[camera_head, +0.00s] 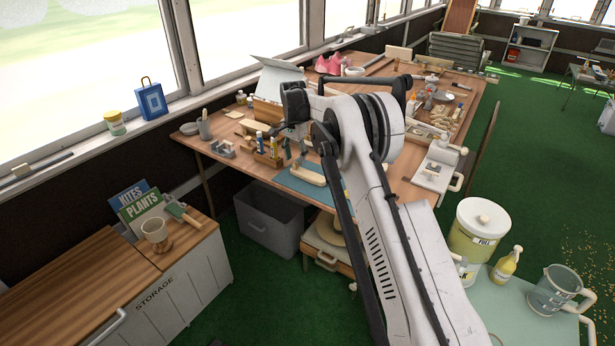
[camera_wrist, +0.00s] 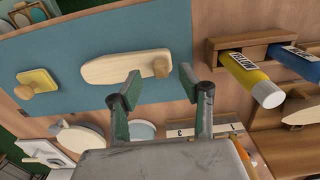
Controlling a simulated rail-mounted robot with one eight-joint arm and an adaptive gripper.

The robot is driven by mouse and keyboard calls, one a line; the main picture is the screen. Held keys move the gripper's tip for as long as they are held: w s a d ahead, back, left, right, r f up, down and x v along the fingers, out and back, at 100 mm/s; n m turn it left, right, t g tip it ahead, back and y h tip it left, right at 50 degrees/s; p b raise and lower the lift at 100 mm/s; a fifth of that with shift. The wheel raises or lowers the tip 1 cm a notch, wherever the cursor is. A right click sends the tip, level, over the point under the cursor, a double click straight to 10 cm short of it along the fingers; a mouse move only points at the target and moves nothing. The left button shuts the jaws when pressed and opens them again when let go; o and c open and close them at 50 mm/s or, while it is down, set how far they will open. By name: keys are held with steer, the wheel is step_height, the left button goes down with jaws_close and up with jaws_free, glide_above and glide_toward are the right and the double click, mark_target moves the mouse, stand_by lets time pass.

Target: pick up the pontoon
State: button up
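The likely pontoon (camera_wrist: 112,68) is a long pale wooden piece with a rounded end and a round knob near its other end. It lies on the blue mat (camera_wrist: 75,40); in the head view a pale piece (camera_head: 309,176) shows on that mat. In the wrist view my gripper (camera_wrist: 159,75) is open, its two green-padded fingers spread with nothing held. The knob end of the piece shows between and beyond the fingertips. I cannot tell the remaining height or any contact.
A yellow block with a knob (camera_wrist: 37,82) lies on the mat, left in the wrist view. A wooden rack (camera_wrist: 225,44) holding a yellow tube (camera_wrist: 252,80) and a blue tube (camera_wrist: 295,62) stands close right of the fingers. A grey bin (camera_head: 268,222) stands below the workbench.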

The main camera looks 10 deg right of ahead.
mark_target(295, 163)
steer(key=shift+f, duration=1.6)
jaws_close()
steer(key=shift+r, duration=0.1)
